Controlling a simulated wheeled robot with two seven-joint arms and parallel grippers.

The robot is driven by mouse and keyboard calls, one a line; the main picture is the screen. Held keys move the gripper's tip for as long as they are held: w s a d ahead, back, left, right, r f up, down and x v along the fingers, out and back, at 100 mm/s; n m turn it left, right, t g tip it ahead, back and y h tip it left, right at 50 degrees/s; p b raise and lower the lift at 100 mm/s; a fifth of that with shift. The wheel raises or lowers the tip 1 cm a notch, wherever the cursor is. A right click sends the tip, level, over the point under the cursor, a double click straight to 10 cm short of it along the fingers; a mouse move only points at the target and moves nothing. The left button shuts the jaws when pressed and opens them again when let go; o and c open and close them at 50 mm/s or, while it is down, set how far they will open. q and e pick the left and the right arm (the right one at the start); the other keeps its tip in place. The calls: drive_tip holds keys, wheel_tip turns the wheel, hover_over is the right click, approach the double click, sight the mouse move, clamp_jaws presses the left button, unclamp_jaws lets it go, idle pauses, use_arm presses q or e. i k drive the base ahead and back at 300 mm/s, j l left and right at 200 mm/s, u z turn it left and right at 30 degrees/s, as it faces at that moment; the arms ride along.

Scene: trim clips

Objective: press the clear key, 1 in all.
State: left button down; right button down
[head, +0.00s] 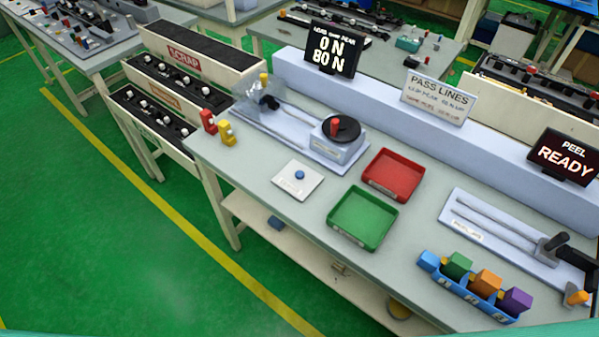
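A white square plate with a round blue button (299,175) lies on the grey workbench (262,158), left of the green tray. It is the only push button I can make out, and its small label is too blurred to read, so I cannot confirm it is the clear key. Nothing touches the button. A black display (333,47) behind it shows "0 N" and "80 N". Another black display (563,157) at the right reads "PEEL READY". Neither of my grippers is in view.
A green tray (341,230) and a red tray (411,164) are empty. A test stand with a red knob (335,128) stands behind the button. Red (208,121) and yellow (227,133) clips stand at the left edge. A blue rack (452,287) holds coloured blocks at the front right.

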sight(300, 175)
drive_tip(key=i+j+z, duration=0.15)
drive_tip(key=j, duration=0.2)
drive_tip(key=i+j+z, duration=0.15)
drive_tip(key=j, duration=0.2)
drive_tip(key=i+j+z, duration=0.15)
drive_tip(key=j, duration=0.2)
drive_tip(key=i+j+z, duration=0.15)
drive_tip(key=j, duration=0.2)
drive_tip(key=j+z, duration=0.15)
drive_tip(key=j, duration=0.25)
